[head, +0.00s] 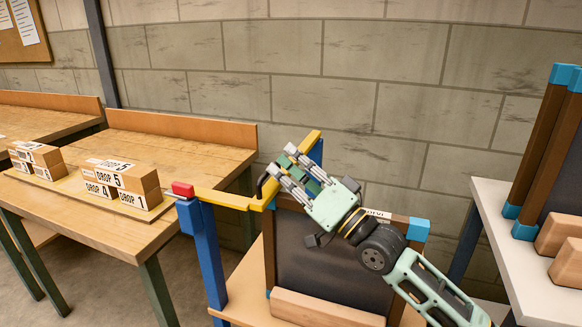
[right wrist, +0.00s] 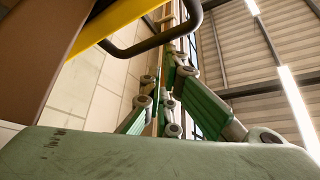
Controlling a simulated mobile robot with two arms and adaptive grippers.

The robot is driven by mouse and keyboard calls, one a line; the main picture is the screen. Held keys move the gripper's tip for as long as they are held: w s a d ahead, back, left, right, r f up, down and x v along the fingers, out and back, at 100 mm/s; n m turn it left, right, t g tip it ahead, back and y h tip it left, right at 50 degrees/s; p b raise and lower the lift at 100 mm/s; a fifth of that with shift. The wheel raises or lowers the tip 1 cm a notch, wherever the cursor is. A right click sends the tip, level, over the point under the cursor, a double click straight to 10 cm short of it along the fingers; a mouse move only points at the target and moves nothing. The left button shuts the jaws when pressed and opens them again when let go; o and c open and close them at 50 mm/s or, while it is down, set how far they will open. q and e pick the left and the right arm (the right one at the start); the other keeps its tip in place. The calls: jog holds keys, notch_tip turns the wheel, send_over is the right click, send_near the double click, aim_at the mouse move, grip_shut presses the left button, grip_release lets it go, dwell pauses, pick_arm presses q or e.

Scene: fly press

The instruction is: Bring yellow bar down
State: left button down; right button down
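The yellow bar (head: 228,199) runs from a red-capped blue post to a corner, then slants up toward the back right in the head view. A black bent handle (head: 262,187) is fixed at that corner. In the right wrist view the yellow bar (right wrist: 118,22) and black handle (right wrist: 150,42) cross the upper left. My right gripper (head: 282,172) is at the handle, its fingers overlapping the bar's slanted part. Its fingers (right wrist: 162,98) look spread apart, with nothing clearly held between them. Whether they touch the handle is not clear. My left gripper is not in view.
The red-capped blue post (head: 203,250) stands left of a dark panel (head: 325,262) with wooden edges. A wooden table (head: 120,230) with several labelled "DROP" blocks (head: 120,180) is at left. A white table (head: 530,235) with wooden blocks is at right.

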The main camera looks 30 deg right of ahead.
jog(key=shift+f, duration=0.2)
jog(key=v, duration=1.2)
jog(key=shift+r, duration=0.2)
jog(key=shift+f, duration=0.1)
